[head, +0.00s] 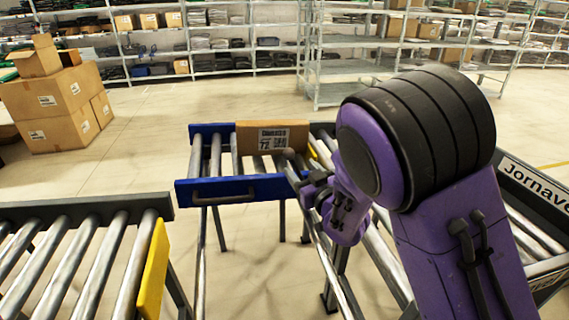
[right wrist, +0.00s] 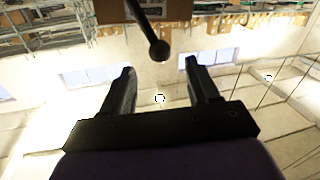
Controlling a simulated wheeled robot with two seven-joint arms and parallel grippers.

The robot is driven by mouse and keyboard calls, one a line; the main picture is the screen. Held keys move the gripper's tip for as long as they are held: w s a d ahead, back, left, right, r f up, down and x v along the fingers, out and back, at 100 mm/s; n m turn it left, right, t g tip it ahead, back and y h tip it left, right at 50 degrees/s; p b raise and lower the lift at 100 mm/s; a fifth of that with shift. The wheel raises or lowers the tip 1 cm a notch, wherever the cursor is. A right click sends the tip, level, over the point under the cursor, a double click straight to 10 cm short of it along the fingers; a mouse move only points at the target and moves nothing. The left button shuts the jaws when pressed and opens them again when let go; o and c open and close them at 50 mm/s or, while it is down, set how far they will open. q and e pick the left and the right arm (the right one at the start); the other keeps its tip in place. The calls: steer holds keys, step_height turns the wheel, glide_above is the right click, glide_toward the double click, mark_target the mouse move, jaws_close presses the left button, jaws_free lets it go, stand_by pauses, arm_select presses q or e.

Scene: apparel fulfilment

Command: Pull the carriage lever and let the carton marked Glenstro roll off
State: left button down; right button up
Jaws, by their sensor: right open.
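The carton (head: 248,138) is brown with a white printed label, too small to read surely, and sits on the rollers of the blue-sided carriage (head: 230,190). The carriage stands in the gap between the roller conveyors. The lever, a dark rod with a round knob (head: 289,154), stands in front of the carton. The knob (right wrist: 160,50) also shows in the right wrist view, ahead of the fingertips and roughly between them in the picture. My right gripper (head: 305,180) is open and empty, close to the knob but not closed on it. My left gripper is not in view.
A roller conveyor (head: 85,207) with a yellow end plate (head: 154,270) lies at the left. Another roller line at the right has a dark side panel marked Jornave (head: 535,185). Stacked cartons (head: 60,105) stand on the floor at the left, and shelves line the back.

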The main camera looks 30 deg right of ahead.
mark_target(292, 158)
steer(key=w, duration=0.6)
steer(key=w+p, duration=0.1)
steer(key=w, duration=0.2)
steer(key=shift+d, duration=0.35)
steer(key=shift+s, duration=0.1)
steer(key=shift+c, duration=0.2)
